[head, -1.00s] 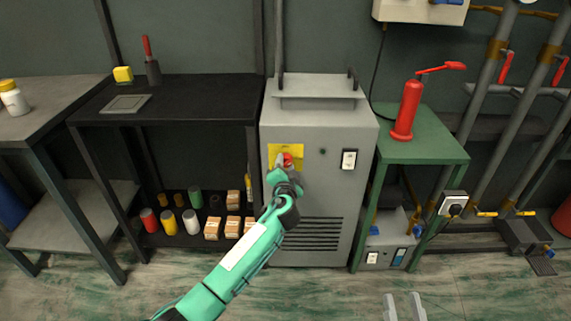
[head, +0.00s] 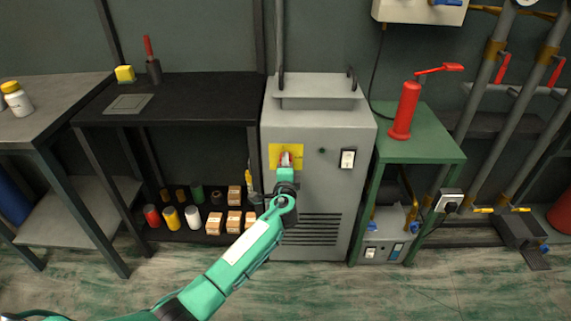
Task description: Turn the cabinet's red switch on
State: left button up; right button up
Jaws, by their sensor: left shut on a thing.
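The grey cabinet (head: 335,215) stands upright at the middle of the head view. The red switch (head: 286,157) sits on a yellow plate (head: 276,150) on the cabinet's upper front; only a small part of it shows. My left gripper (head: 286,163) is at the switch, shut on it, and its fingers and wrist cover most of the switch. Whether the switch is turned cannot be told. My right gripper is not in view.
A green table (head: 433,145) with a red hand pump (head: 405,110) stands close on the cabinet's right. A black shelf (head: 190,95) with several cans and boxes stands on its left.

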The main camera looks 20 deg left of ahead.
pick_arm(q)
jog(key=shift+f, duration=0.1)
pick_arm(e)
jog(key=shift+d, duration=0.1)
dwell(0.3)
pick_arm(q)
jog(key=o, duration=1)
jog(key=shift+c, duration=0.2)
jog(key=p+v, duration=0.1)
jog(key=v, duration=1.3)
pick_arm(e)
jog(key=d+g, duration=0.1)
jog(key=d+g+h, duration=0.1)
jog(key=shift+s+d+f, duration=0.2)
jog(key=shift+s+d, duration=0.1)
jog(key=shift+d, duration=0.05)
pick_arm(q)
jog(key=shift+w, duration=0.1)
